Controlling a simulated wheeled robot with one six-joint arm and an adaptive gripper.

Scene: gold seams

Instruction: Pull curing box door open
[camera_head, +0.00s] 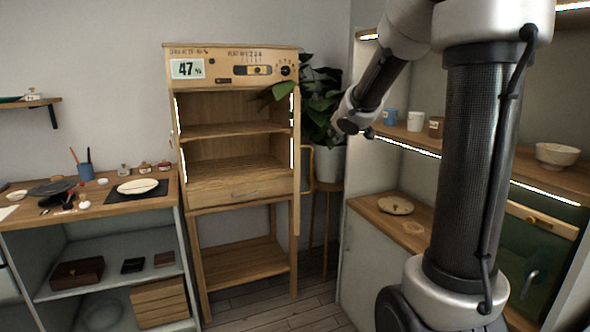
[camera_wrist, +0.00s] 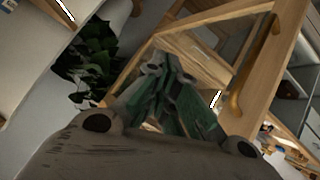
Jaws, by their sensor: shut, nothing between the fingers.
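The curing box (camera_head: 233,128) is a wooden cabinet with a display panel, lit shelves and a drawer. Its door (camera_head: 297,215) shows nearly edge-on at the right front, swung outward, with the shelves exposed. The door's loop handle (camera_head: 313,168) sticks out on the right. In the wrist view the wooden door frame (camera_wrist: 262,78) carries the brass handle (camera_wrist: 250,70). My gripper (camera_wrist: 168,75) is shut and empty, to the left of the handle and apart from it. In the head view my wrist ends right of the box, with the fingers not discernible.
A leafy plant (camera_head: 318,112) stands on a stool beside the box, close to the door. A shelf unit (camera_head: 385,226) with cups and a bowl is on the right. A workbench (camera_head: 110,196) with small tools is on the left. Some floor (camera_head: 290,312) in front is clear.

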